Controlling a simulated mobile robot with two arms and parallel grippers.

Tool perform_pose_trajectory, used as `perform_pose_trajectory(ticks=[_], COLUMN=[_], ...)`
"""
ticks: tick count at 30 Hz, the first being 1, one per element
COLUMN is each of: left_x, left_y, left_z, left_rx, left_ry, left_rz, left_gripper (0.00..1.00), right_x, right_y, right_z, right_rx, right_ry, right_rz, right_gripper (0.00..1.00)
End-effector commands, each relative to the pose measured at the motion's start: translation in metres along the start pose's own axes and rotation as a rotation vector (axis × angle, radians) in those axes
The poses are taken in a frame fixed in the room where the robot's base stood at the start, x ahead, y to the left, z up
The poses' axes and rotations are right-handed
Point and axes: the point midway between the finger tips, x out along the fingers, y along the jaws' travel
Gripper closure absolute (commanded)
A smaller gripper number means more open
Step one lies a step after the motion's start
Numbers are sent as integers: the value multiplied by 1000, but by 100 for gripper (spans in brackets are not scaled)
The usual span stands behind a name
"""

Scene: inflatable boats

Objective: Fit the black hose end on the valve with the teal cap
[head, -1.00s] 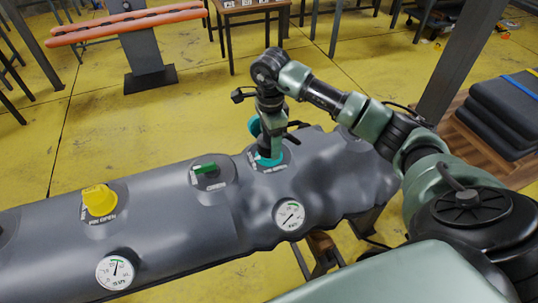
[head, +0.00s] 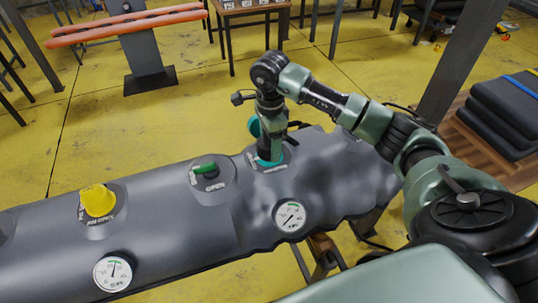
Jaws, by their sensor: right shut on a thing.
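The grey inflatable tube (head: 150,235) lies across the view. The valve with the teal cap (head: 254,127) is on its right part; the cap stands open, and a teal ring (head: 269,161) shows at the valve. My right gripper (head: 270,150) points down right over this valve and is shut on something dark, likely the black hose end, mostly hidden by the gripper. I cannot tell whether the hose end is seated in the valve or just above it. My left gripper is not in view.
A valve with a green part (head: 206,169) and one with a yellow cap (head: 98,201) sit further left on the tube. Two pressure gauges (head: 290,216) are on its near side. Black pads (head: 505,110) are stacked on a pallet at right.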

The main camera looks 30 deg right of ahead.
Motion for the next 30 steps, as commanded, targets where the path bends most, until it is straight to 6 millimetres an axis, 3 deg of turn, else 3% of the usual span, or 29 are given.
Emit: perform_pose_trajectory(ticks=[30], left_x=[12], left_y=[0], left_z=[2], left_rx=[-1], left_ry=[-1], left_rz=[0], left_gripper=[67], right_x=[14], right_y=[0], right_z=[0], right_rx=[1], right_ry=[0], right_rz=[0], right_gripper=[82])
